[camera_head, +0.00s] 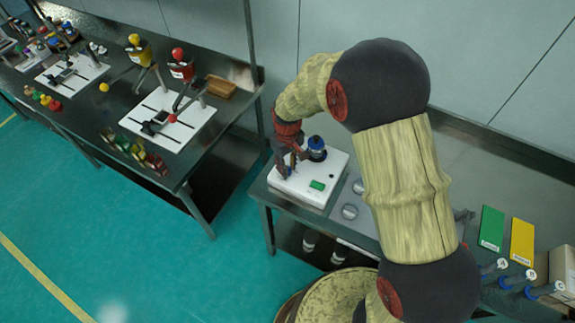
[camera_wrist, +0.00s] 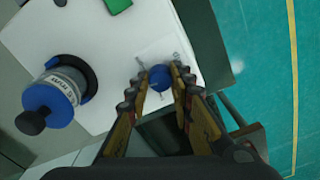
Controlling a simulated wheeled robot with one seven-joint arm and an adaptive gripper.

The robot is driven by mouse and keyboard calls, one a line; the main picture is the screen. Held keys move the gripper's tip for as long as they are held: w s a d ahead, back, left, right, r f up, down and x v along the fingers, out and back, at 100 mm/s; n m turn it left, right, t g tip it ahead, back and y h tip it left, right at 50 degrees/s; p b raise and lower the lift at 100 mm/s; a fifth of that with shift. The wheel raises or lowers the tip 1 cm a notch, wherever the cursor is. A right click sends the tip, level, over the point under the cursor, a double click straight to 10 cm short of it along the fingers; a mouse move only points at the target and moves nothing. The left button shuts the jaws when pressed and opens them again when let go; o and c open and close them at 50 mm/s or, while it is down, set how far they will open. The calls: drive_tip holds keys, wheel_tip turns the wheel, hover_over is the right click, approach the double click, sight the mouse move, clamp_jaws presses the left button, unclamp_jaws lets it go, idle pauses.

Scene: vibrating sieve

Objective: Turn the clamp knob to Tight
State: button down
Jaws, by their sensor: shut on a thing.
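The clamp knob is a small blue round knob (camera_wrist: 160,77) on the white base of the sieve machine (camera_wrist: 110,30). In the wrist view it sits between the tips of my gripper (camera_wrist: 160,80), which is shut on it. Small marks beside the knob are too blurred to read. In the head view my gripper (camera_head: 287,165) reaches down to the left part of the white base (camera_head: 300,190) and hides the knob. The sieve stack with blue parts (camera_head: 317,148) stands upright on the base, right of my gripper. It also shows in the wrist view (camera_wrist: 58,97).
A green button (camera_head: 317,185) is on the base's front. Round metal lids (camera_head: 350,211) lie right of it. Green (camera_head: 491,228) and yellow (camera_head: 522,242) panels lie further right on the table. Another table (camera_head: 100,100) with several tools stands at left, across a floor gap.

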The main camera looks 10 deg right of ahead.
drive_tip(key=m+p, duration=0.1)
drive_tip(key=m, duration=0.4)
drive_tip(key=shift+m, duration=2.4)
drive_tip(key=c, duration=1.6)
unclamp_jaws()
drive_tip(key=shift+o, duration=0.2)
wheel_tip(320, 180, up, 12)
